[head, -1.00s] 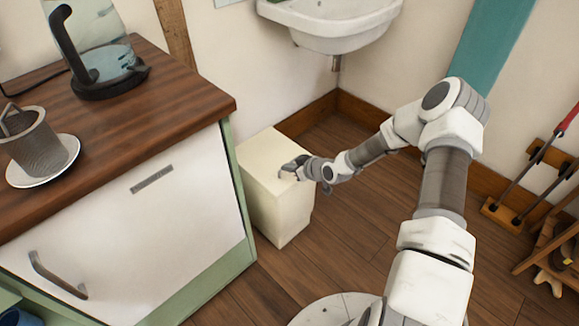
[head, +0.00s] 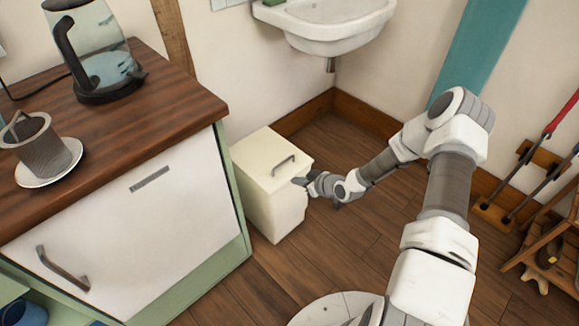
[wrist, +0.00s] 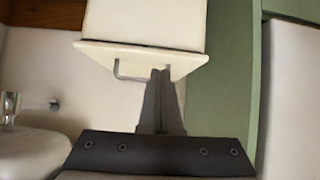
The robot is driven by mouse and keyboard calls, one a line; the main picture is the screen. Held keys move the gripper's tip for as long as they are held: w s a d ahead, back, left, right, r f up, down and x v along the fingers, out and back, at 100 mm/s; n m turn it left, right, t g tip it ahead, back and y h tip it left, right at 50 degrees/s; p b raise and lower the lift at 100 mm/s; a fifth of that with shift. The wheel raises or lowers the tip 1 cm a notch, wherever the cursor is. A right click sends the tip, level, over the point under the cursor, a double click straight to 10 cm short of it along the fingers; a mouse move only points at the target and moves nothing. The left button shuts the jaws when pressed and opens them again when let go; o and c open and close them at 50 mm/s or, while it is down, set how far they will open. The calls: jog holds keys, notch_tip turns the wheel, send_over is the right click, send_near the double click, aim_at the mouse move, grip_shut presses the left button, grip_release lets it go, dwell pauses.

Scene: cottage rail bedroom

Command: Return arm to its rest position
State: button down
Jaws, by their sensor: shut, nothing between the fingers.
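My gripper (head: 303,181) is shut and empty at the right side of a cream lidded bin (head: 272,205) in the head view. The bin's lid is closed, with a grey bar handle (head: 284,165) on top. In the wrist view the gripper fingers (wrist: 160,75) are together, in front of the bin (wrist: 150,22) and close to its handle (wrist: 130,72). I cannot tell whether the fingertips touch the bin. My arm reaches from the lower right of the head view, bent at the elbow.
A green-and-white cabinet (head: 130,215) with a wooden top stands left of the bin, carrying a glass kettle (head: 95,55) and a metal mesh cup on a saucer (head: 45,175). A sink (head: 325,25) hangs behind. Tools (head: 530,165) and a wooden rack stand right. Floor between is clear.

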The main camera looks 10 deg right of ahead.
jog(key=shift+s+d+f, duration=0.45)
jog(key=shift+s+d, duration=0.05)
jog(key=shift+s, duration=0.1)
jog(key=s+d+r+m+g+h, duration=0.1)
jog(key=s+d+r+h, duration=0.15)
jog(key=r, duration=0.75)
jog(key=s+d+r+g+h, duration=0.1)
jog(key=d+r+h, duration=0.15)
jog(key=r, duration=0.65)
jog(key=s+d+r+m+h, duration=0.1)
jog(key=s+d+r+h, duration=0.15)
jog(key=r, duration=0.75)
jog(key=s+a+r+m, duration=0.3)
jog(key=s+r, duration=0.5)
jog(key=s, duration=0.4)
jog(key=s+a+r+m, duration=0.25)
jog(key=s+r, duration=0.45)
jog(key=s, duration=0.5)
notch_tip(320, 180, up, 25)
jog(key=g+y+p, duration=0.1)
jog(key=p, duration=2.3)
jog(key=shift+s+d+p, duration=0.15)
jog(key=shift+s+p, duration=0.15)
jog(key=shift+f, duration=0.1)
